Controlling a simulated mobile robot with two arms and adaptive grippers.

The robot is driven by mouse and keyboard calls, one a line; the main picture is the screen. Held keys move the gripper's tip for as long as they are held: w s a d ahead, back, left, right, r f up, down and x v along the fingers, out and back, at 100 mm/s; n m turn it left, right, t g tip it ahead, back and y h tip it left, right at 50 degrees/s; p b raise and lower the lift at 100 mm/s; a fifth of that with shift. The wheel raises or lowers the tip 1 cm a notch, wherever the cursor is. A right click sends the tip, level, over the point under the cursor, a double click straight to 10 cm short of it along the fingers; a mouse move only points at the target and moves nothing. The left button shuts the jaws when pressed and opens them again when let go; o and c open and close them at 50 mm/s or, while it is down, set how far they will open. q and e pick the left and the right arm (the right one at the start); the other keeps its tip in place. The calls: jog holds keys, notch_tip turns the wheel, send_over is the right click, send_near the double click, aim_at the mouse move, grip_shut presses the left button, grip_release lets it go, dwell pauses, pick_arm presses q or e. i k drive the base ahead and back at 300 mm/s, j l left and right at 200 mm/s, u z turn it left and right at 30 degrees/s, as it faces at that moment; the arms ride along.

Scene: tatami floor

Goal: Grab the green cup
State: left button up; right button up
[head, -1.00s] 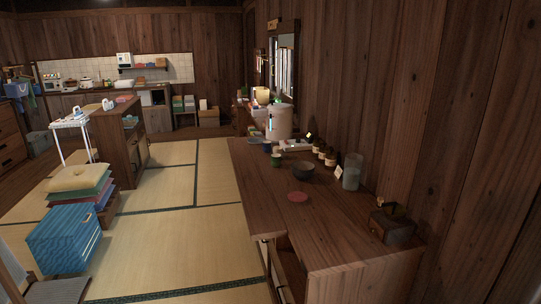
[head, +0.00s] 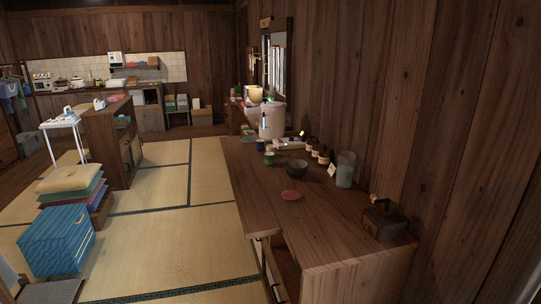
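A small green cup (head: 269,158) stands upright on the long wooden counter (head: 262,201) along the right wall. It is on the counter's left side, left of a dark bowl (head: 296,169) and just in front of a dark blue cup (head: 260,145). Neither of my grippers shows in the head view, so I cannot see their state.
A red round coaster (head: 291,194), a glass jar (head: 345,170), a small wooden box (head: 383,222) and a white container (head: 272,120) are on the counter. Tatami (head: 165,235) is clear between the counter and stacked cushions (head: 70,179).

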aim_at(269, 157)
jog(key=i+j+z, duration=0.1)
jog(key=j, duration=0.25)
jog(key=i+j, duration=0.35)
jog(key=i+j+z, duration=0.15)
jog(key=j, duration=0.2)
